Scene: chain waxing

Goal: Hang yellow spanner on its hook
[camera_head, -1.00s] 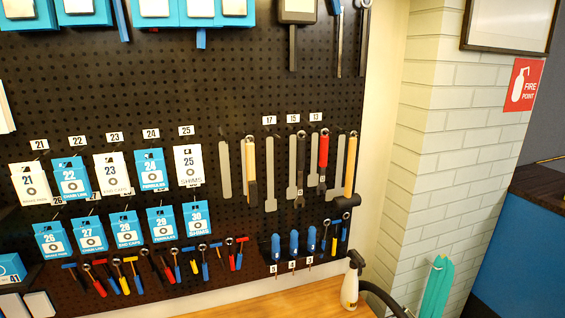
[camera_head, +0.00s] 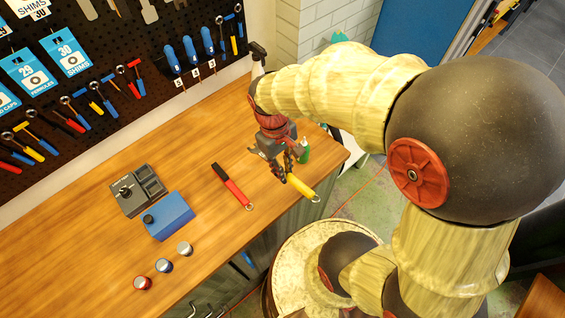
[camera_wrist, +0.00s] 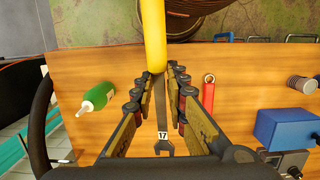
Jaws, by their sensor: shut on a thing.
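The yellow spanner has a yellow handle (camera_head: 302,187) that juts toward the bench's front edge, with a ring at its end. My gripper (camera_head: 284,170) is shut on its dark shank over the wooden bench. In the wrist view the yellow handle (camera_wrist: 154,35) runs up out of the frame. The shank passes between the fingers (camera_wrist: 160,95) to a forked jaw end near a "17" label (camera_wrist: 163,135). I cannot tell whether the spanner touches the bench.
A red-handled spanner (camera_head: 232,187) lies on the bench (camera_head: 215,225), left of my gripper. A blue box (camera_head: 170,216), a dark device (camera_head: 138,191) and small round pieces lie further left. The pegboard (camera_head: 125,50) rises behind.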

